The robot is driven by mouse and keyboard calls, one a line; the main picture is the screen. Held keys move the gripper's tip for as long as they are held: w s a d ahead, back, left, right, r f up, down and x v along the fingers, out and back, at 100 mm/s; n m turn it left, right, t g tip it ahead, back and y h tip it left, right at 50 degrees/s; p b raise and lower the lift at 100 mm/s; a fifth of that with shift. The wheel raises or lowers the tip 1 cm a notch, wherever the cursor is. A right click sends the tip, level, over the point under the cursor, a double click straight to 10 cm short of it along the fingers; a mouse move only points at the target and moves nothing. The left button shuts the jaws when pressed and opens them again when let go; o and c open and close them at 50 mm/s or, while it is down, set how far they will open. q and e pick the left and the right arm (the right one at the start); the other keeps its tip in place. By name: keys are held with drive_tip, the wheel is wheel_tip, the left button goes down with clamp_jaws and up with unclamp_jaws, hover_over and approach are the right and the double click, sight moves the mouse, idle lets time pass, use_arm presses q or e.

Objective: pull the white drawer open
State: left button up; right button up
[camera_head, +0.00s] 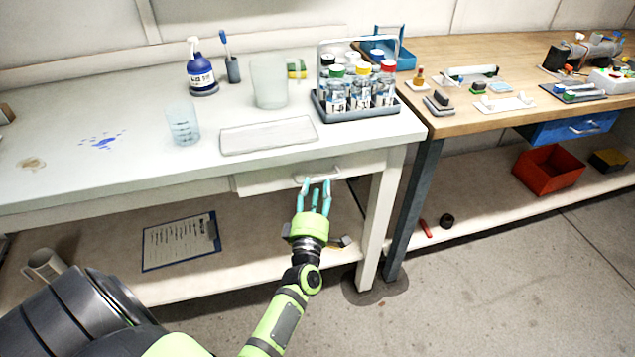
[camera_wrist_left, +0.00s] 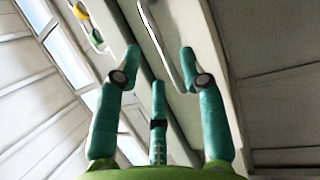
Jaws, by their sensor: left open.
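The white drawer (camera_head: 262,181) sits under the right end of the white bench top and appears shut. Its pale bar handle (camera_head: 326,174) is on the drawer front, partly hidden by my fingers. My left gripper (camera_head: 314,186) is open with its teal fingers pointing at the handle. In the left wrist view, a handle bar (camera_wrist_left: 166,50) runs between and beyond the open fingertips of the left gripper (camera_wrist_left: 158,58). I cannot tell whether any finger touches it. My right gripper is out of view.
Above the drawer, the bench top holds a white tray (camera_head: 268,136), a bottle rack (camera_head: 362,113), beakers and a spray bottle (camera_head: 200,72). A bench leg (camera_head: 379,220) stands right of the gripper. A clipboard (camera_head: 181,241) lies on the lower shelf. Floor in front is clear.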

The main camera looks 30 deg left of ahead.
use_arm(q)
drive_tip(key=x, duration=0.2)
drive_tip(key=shift+w+a, duration=0.15)
drive_tip(key=shift+w, duration=0.25)
clamp_jaws()
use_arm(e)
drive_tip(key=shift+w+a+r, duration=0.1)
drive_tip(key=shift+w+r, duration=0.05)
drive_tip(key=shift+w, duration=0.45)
use_arm(q)
drive_tip(key=shift+f, duration=0.1)
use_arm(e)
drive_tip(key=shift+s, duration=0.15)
